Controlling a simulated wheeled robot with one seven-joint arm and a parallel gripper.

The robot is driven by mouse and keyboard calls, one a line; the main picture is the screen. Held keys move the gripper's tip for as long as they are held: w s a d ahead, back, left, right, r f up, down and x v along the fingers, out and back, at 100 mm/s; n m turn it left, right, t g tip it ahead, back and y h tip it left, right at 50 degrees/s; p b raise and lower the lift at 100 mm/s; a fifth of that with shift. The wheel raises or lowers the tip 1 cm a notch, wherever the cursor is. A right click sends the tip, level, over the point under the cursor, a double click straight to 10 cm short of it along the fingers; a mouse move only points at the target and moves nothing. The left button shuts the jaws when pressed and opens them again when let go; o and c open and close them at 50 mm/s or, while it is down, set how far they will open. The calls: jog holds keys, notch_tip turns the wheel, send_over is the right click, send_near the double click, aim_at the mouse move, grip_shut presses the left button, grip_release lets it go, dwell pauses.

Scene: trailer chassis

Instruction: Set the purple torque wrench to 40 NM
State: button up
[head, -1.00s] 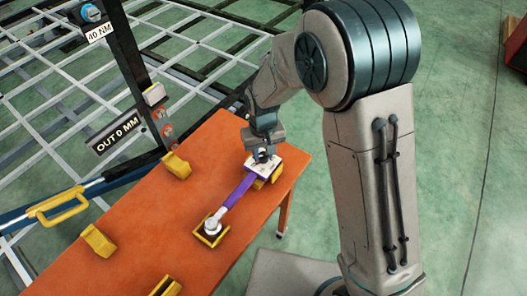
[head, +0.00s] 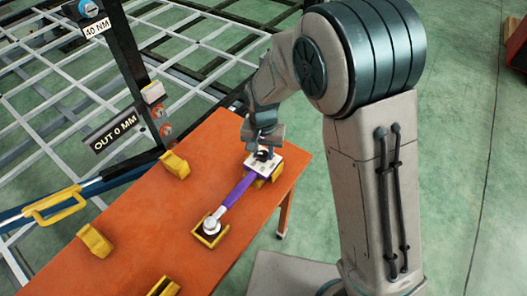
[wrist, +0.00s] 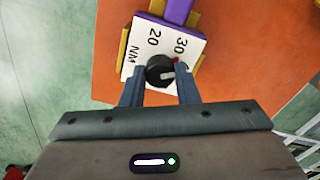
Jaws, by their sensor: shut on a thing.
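The purple torque wrench (head: 238,190) lies on the orange table, its round silver head in one yellow cradle (head: 207,237) and its white dial plate (head: 277,161) over another. In the wrist view, the white plate (wrist: 192,50) shows "20", "30" and "NM". A black knob (wrist: 159,70) with a pale mark sits on the plate, and a small red mark shows beside it near "30". My gripper (wrist: 160,80) is shut on the knob, a finger on each side. My gripper (head: 264,148) hides part of the plate in the head view. No other numbers are readable on the plate.
A "40 NM" label (head: 96,27) is on the dark post at upper left, with an "OUT 0 MM" sign (head: 114,133) lower down. Several empty yellow cradles (head: 175,165) stand on the orange table (head: 140,222). A white grid frame (head: 50,90) lies behind.

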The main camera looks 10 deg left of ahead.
aim_at(263, 154)
jog(key=m, duration=0.5)
jog(key=shift+m, duration=0.4)
dwell(0.4)
jog(key=o, duration=1)
jog(key=shift+r, duration=0.15)
notch_tip(263, 154, up, 14)
jog(key=shift+f+b, duration=0.2)
jog(key=shift+b, duration=0.1)
